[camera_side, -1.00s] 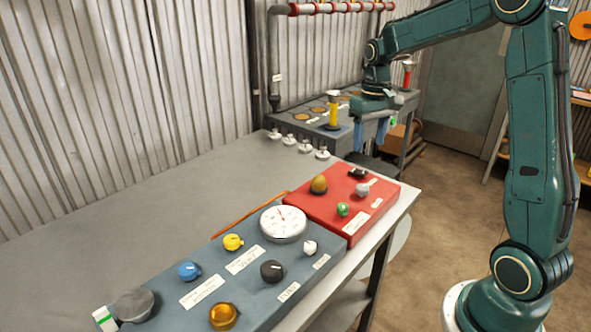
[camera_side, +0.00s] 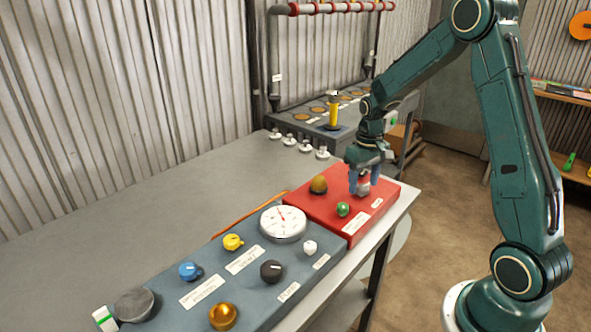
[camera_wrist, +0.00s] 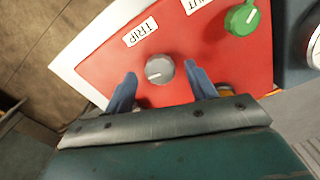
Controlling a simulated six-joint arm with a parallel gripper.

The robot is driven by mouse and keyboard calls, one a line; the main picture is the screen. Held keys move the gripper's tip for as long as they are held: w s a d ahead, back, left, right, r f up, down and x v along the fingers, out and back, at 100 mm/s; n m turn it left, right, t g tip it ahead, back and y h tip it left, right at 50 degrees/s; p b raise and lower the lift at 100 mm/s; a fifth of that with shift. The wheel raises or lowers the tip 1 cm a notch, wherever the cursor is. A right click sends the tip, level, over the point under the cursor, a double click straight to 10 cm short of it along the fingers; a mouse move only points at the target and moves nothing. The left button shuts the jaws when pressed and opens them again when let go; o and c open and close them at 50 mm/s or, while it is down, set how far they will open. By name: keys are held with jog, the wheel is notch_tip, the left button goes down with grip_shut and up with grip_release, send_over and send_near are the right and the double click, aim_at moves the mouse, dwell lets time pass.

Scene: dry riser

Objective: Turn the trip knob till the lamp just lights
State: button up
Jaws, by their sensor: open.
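The trip knob is a round grey knob (camera_wrist: 157,70) with a pale pointer line, next to a TRIP label (camera_wrist: 141,31) on the red panel (camera_wrist: 105,68). In the side view the grey knob (camera_side: 363,190) shows between the fingers. My gripper (camera_wrist: 160,72) is open, one finger on each side of the knob; I cannot tell whether they touch it. It also shows low over the red panel in the side view (camera_side: 364,183). An amber dome (camera_side: 318,184), which looks like the lamp, sits on the same panel and looks dull, with no clear glow.
A green knob (camera_side: 343,209) sits close by on the red panel. The blue-grey panel (camera_side: 262,250) carries a white dial (camera_side: 283,223), several knobs and another amber dome (camera_side: 222,316). A yellow-handled post (camera_side: 333,112) stands behind. The grey bench is clear to the left.

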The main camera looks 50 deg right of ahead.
jog(key=shift+f, duration=0.45)
jog(key=c, duration=1)
jog(key=shift+m, duration=2.9)
